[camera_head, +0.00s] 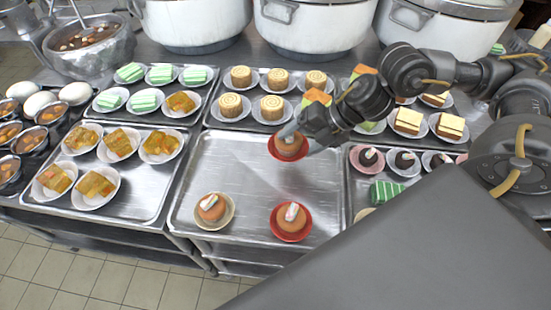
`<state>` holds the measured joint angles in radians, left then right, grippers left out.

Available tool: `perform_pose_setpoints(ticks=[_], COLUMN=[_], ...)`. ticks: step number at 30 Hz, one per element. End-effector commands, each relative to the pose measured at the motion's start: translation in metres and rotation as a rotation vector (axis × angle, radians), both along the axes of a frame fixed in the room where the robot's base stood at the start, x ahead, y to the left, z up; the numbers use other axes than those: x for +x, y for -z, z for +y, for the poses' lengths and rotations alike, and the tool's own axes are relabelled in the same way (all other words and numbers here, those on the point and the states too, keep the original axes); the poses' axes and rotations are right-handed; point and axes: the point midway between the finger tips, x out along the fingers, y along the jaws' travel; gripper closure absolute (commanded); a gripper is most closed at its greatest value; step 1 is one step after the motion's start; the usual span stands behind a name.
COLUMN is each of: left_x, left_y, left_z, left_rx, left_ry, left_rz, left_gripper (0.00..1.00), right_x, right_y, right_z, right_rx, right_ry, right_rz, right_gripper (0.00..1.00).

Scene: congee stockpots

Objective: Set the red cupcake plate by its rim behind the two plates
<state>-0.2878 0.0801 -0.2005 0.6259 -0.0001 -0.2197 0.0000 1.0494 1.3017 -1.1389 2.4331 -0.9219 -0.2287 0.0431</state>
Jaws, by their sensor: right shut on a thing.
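A red plate with a brown cupcake (288,148) is at the back of the middle steel tray (240,165). My right gripper (297,137) comes in from the right and is shut on this plate's rim; the arm hides part of the plate. Whether the plate touches the tray I cannot tell. Two other cupcake plates are nearer the front of the tray: a cream plate (214,211) at the left and a red plate (291,222) at the right. The held plate is behind them, almost in line with the right one. My left gripper is not in view.
Trays of cakes stand around: orange slices (119,144) at left, swirl cakes (240,77) behind, dark-topped cakes (405,160) at right. Large white pots (304,28) line the back.

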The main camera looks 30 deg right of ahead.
Motion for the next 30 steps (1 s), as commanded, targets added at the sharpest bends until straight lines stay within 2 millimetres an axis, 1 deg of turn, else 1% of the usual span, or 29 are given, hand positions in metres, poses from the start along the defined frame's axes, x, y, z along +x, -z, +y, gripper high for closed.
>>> perform_pose_setpoints(ticks=[1, 3, 6, 9, 12, 15, 20, 22, 27, 30], left_x=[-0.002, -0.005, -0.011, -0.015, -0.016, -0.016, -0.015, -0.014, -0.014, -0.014], left_y=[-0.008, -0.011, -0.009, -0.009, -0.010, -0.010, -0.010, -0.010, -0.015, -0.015], left_z=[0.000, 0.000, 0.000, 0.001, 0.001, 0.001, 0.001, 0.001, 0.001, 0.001], left_rx=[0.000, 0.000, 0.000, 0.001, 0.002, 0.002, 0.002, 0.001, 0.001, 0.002], left_ry=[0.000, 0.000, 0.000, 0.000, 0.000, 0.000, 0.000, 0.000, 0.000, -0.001], left_rz=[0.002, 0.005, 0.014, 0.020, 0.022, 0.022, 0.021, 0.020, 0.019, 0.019], left_gripper=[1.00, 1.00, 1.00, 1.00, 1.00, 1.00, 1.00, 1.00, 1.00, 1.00], right_x=[0.009, 0.022, 0.034, 0.046, 0.053, 0.056, 0.058, 0.062, 0.061, 0.061], right_y=[0.000, 0.009, 0.031, 0.046, 0.056, 0.061, 0.063, 0.070, 0.093, 0.098], right_z=[0.007, 0.015, 0.021, 0.027, 0.031, 0.033, 0.034, 0.037, 0.035, 0.035], right_rx=[0.008, 0.005, 0.005, 0.006, 0.007, 0.006, 0.005, 0.007, 0.004, 0.005], right_ry=[-0.001, 0.000, 0.002, 0.002, 0.002, 0.001, 0.001, 0.001, 0.002, 0.002], right_rz=[0.005, 0.006, 0.007, 0.007, 0.005, 0.005, 0.004, 0.006, 0.007, 0.003], right_gripper=[0.53, 0.53, 0.53, 0.53, 0.53, 0.53, 0.53, 0.53, 0.53, 0.53])
